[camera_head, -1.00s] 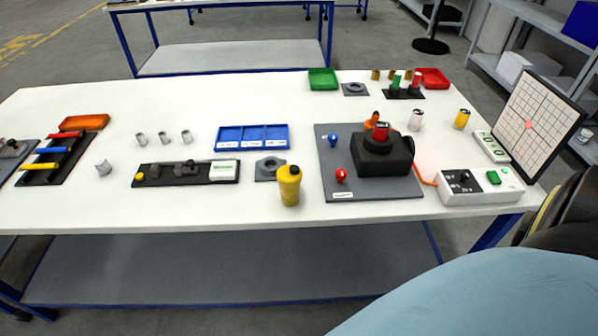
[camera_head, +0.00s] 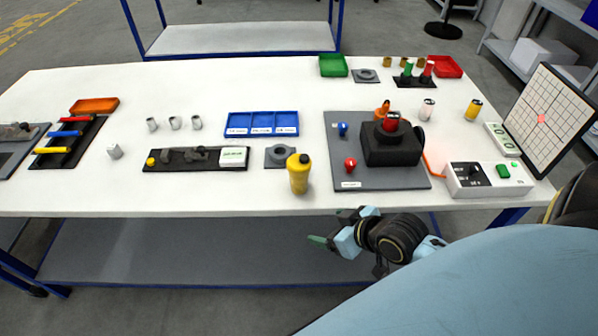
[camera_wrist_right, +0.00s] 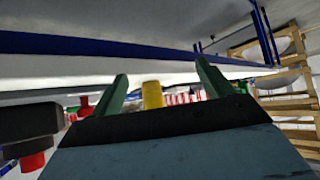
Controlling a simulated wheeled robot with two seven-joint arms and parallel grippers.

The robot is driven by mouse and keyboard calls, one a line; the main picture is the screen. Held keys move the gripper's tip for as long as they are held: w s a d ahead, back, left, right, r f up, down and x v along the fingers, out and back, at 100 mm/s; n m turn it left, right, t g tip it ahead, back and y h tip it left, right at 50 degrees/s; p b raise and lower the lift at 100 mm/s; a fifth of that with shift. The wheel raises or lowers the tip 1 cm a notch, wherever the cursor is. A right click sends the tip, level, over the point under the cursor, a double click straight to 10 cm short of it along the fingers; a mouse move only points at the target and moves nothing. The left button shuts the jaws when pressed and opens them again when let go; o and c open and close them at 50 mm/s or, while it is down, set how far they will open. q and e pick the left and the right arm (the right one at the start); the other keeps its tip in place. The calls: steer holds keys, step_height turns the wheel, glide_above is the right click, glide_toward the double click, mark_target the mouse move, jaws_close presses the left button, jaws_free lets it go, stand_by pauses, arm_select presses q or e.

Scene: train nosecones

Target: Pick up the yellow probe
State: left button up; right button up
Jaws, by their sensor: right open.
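A yellow rod (camera_head: 52,151), which I take as the yellow probe, lies across a dark rack (camera_head: 85,141) at the far left of the table. A blue rod (camera_head: 66,134) and a red rod (camera_head: 75,120) lie beside it. My right gripper (camera_head: 322,239) is by the table's front edge, low and far right of the rack. In the right wrist view its green fingers (camera_wrist_right: 160,85) are apart, with nothing held. A yellow object (camera_wrist_right: 152,95) shows beyond them; I cannot tell what it is. My left gripper is not in view.
A yellow bottle (camera_head: 299,174) stands near the front edge. A grey board with a black block (camera_head: 391,150), a white control box (camera_head: 486,180) and a grid panel (camera_head: 550,118) are at the right. A black tray (camera_head: 180,163) lies mid-left. White table (camera_head: 220,198) is bare along the front.

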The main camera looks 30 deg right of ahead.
mark_target(310, 168)
steer(key=w+d+r+t+y, duration=0.1)
steer(key=w+d+r+t, duration=0.3)
steer(key=r, duration=0.6)
steer(key=x, duration=0.8)
steer(key=shift+w+a+r, duration=0.1)
steer(key=shift+w, duration=0.25)
steer(key=shift+a+b+x, duration=0.2)
steer(key=shift+b+x, duration=0.1)
steer(key=shift+x, duration=2.3)
steer(key=shift+c, duration=0.5)
steer(key=c, duration=1)
steer(key=shift+r, duration=0.1)
